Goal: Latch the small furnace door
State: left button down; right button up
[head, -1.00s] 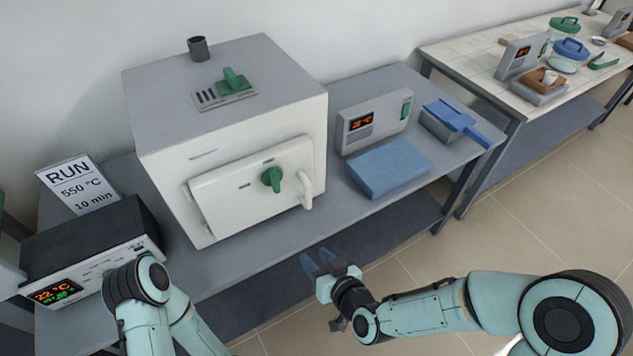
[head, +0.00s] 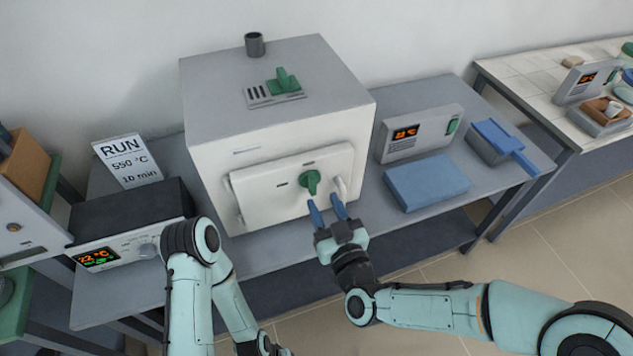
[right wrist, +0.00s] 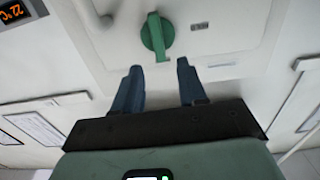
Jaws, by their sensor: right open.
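The small furnace (head: 290,130) is a white box with a grey top on the grey bench. Its white door (head: 265,190) lies against the front face. The door carries a green latch knob (head: 310,182) and a white handle (head: 341,187) to its right. My right gripper (head: 327,205) is open and empty, its blue fingers pointing at the door just below the knob. In the right wrist view the green knob (right wrist: 156,36) stands ahead of and between the fingertips, apart from them. My left arm shows at lower left, but its gripper cannot be made out.
A black-topped controller (head: 130,228) and a RUN sign (head: 128,160) stand left of the furnace. A blue pad (head: 427,183), a grey display unit (head: 424,133) and a blue-lidded tray (head: 497,143) are to the right. The floor in front is clear.

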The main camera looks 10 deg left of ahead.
aim_at(314, 183)
jog(key=p+x, duration=0.1)
jog(key=x, duration=0.4)
jog(key=shift+w+a, duration=0.2)
jog(key=shift+w, duration=0.05)
grip_shut()
